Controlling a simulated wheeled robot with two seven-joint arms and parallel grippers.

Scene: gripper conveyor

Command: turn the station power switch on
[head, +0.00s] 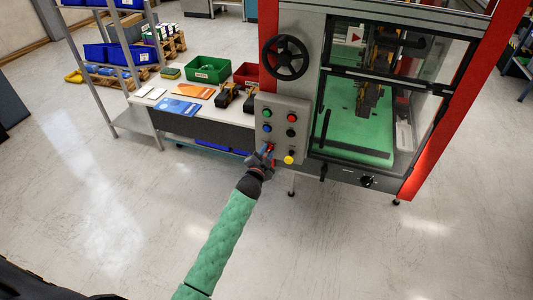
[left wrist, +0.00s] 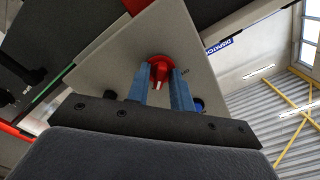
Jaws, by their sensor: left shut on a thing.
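The station power switch (left wrist: 159,62) is a red rotary knob with a pale pointer mark, on a grey panel. My left gripper (left wrist: 160,84) has its two blue fingers on either side of the knob and is shut on it. In the head view my left gripper (head: 268,152) is at the lower left of the button panel (head: 278,101), and the red of the switch (head: 270,147) shows at its fingertips. The fingers hide part of the knob. Small lettering beside the knob is too small to read surely. My right gripper is not in view.
The panel also has several round buttons, including a yellow one (head: 289,159) close to my gripper. A black handwheel (head: 286,58) is above the panel. The red-framed machine with a green belt (head: 350,135) stands right. A bench (head: 205,118) with bins is left.

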